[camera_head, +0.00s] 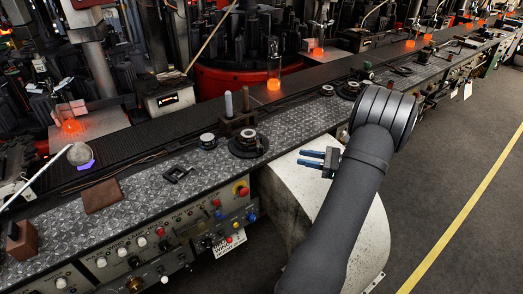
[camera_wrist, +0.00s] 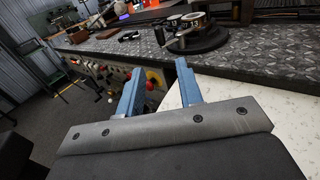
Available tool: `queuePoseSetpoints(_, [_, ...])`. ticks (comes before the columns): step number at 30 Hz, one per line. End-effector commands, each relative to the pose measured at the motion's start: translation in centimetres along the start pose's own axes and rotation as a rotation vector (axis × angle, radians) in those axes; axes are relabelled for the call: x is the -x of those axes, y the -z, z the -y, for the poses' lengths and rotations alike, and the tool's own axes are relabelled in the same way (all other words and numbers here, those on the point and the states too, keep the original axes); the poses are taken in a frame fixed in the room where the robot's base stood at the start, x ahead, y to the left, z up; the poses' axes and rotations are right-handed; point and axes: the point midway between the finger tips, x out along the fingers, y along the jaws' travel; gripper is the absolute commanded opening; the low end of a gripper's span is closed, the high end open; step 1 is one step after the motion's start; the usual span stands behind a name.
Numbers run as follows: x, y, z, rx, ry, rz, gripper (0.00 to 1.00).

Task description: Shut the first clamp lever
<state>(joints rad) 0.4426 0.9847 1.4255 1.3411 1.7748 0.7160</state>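My gripper (camera_head: 318,160) is open and empty, with its two blue fingers apart. It is in front of the bench and to the right of the nearer round black fixture (camera_head: 248,146). In the wrist view my gripper (camera_wrist: 160,88) points towards the bench edge, and the fixture (camera_wrist: 197,42) with a numbered ring on top stands beyond the fingertips. A gap separates them. Upright pegs stand on a dark block (camera_head: 236,124) behind the fixture. I cannot make out for certain which part is the clamp lever or how it is set.
The patterned metal bench top (camera_head: 165,200) holds a brown plate (camera_head: 102,196), a small black frame (camera_head: 178,173) and a round knob-like part (camera_head: 208,141). Another round fixture (camera_head: 348,90) stands further right. A control panel with buttons (camera_head: 160,231) faces the floor. A white curved housing (camera_head: 285,195) is below my gripper.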

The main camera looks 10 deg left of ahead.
Motion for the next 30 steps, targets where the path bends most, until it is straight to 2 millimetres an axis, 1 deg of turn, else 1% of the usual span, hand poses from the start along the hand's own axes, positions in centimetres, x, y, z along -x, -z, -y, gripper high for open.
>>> queuePoseSetpoints(1, [-1.1, 0.0, -0.1, -0.001, -0.005, 0.0, 0.33])
queuePoseSetpoints(12, [-9.2, 0.0, -0.2, -0.001, -0.006, -0.002, 0.33])
queuePoseSetpoints(18, [-12.9, 0.0, -0.1, 0.0, -0.003, -0.003, 0.33])
queuePoseSetpoints(21, [-14.2, 0.0, -0.1, 0.0, -0.003, -0.002, 0.33])
queuePoseSetpoints(24, [-15.0, 0.1, -0.1, 0.0, -0.002, -0.003, 0.33])
queuePoseSetpoints(30, [-15.5, 0.1, -0.1, 0.0, -0.001, -0.003, 0.33])
